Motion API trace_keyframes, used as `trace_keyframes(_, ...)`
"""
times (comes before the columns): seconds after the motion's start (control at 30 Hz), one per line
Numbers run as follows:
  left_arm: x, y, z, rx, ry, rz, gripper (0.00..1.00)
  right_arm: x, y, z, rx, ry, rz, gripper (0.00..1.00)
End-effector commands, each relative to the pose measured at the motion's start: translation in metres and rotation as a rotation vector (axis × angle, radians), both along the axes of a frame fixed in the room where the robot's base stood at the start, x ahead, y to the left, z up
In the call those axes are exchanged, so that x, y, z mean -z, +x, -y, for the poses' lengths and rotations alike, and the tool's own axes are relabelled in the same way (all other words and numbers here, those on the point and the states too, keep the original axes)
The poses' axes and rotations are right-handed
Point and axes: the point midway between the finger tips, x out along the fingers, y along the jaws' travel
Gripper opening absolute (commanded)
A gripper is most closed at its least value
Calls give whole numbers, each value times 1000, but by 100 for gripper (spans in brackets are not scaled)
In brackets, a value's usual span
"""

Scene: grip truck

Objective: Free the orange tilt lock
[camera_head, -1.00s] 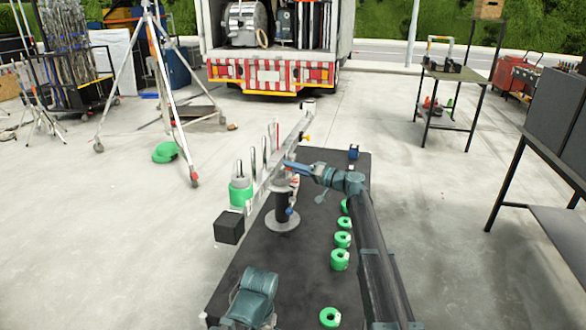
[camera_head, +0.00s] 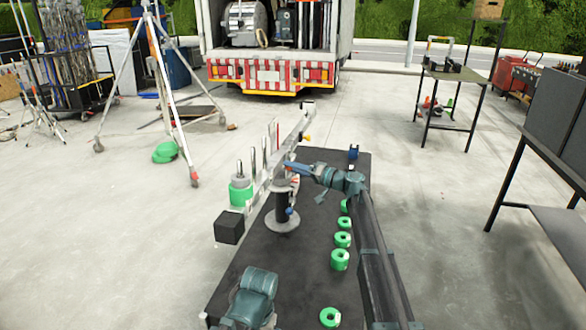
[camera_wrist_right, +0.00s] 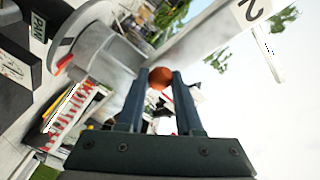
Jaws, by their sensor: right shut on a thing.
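The orange tilt lock (camera_wrist_right: 160,77) shows in the right wrist view as a round orange-brown knob between my fingertips. My right gripper (camera_head: 290,166) is shut on it, beside the tilted pale beam (camera_head: 293,142); its fingers also show in the right wrist view (camera_wrist_right: 160,84). In the head view the fingers hide the knob. The beam rests on a dark post (camera_head: 283,200) with a round base and carries upright rods, a green weight (camera_head: 240,194) and a black block (camera_head: 229,228). My left arm shows at the bottom, but its gripper fingers do not.
A small blue knob (camera_head: 290,211) sits on the post. Several green rings (camera_head: 340,260) lie along the right of the black table (camera_head: 262,255). A white tripod (camera_head: 168,90) stands at left, a truck (camera_head: 270,74) behind. The floor between is mostly clear.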

Motion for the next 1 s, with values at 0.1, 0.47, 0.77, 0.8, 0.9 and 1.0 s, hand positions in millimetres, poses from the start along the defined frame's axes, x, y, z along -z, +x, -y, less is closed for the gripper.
trace_keyframes(0.1,0,0,0,0,0,0,100,0,0,0,1,0,0,0)
trace_keyframes(0.47,7,0,0,0,0,0,100,5,0,1,2,-9,31,0)
trace_keyframes(0.77,36,0,0,0,0,0,100,22,3,1,2,-67,210,0)
trace_keyframes(0.8,39,0,0,0,0,0,100,24,3,2,2,-76,239,0)
trace_keyframes(0.9,49,0,0,0,0,0,100,29,5,2,2,-99,311,0)
trace_keyframes(1.0,57,0,0,0,0,0,100,33,7,3,1,-122,379,0)
